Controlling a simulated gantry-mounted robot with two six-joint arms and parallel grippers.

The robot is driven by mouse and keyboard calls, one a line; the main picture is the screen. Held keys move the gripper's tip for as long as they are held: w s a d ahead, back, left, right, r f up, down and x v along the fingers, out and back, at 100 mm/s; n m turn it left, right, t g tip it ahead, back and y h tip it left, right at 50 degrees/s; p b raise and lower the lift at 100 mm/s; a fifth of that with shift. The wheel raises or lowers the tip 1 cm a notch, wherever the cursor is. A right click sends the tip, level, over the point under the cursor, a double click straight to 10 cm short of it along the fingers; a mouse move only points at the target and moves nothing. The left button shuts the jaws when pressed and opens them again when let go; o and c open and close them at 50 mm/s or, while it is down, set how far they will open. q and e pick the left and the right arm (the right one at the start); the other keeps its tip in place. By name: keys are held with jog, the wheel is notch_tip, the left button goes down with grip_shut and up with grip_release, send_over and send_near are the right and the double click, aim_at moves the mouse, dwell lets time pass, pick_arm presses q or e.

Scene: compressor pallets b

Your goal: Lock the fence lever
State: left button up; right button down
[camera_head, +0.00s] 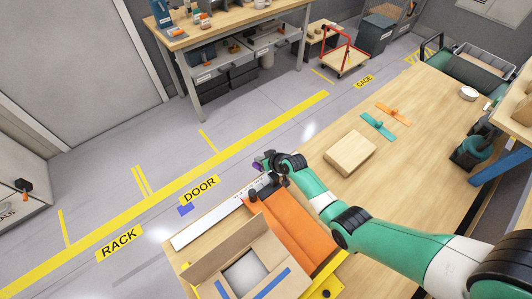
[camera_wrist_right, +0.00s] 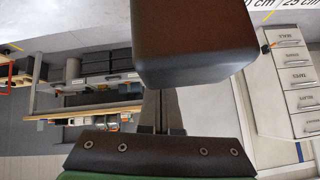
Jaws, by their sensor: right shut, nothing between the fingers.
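The fence is a long pale strip with a printed scale (camera_head: 215,222) along the left edge of an orange-topped fixture (camera_head: 300,230). Its centimetre marks also show at the top right of the wrist view (camera_wrist_right: 292,4). My right gripper (camera_head: 264,183) is at the far end of this strip, shut and empty, close to dark parts there. I cannot tell the lever apart from these dark parts, or whether the gripper touches it. A large dark block (camera_wrist_right: 195,45) fills the upper middle of the wrist view; I cannot tell what it is. My left gripper is out of view.
An open cardboard box (camera_head: 205,262) stands left of the orange surface. A closed carton (camera_head: 349,152) and orange and teal pieces (camera_head: 380,124) lie on the wooden table (camera_head: 425,165) beyond my arm.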

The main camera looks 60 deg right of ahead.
jog(key=s+r+p, duration=0.5)
jog(key=r+p, duration=0.1)
jog(key=r, duration=0.3)
jog(key=shift+s+a+r, duration=0.2)
jog(key=shift+r, duration=0.15)
jog(key=shift+w+a, duration=0.1)
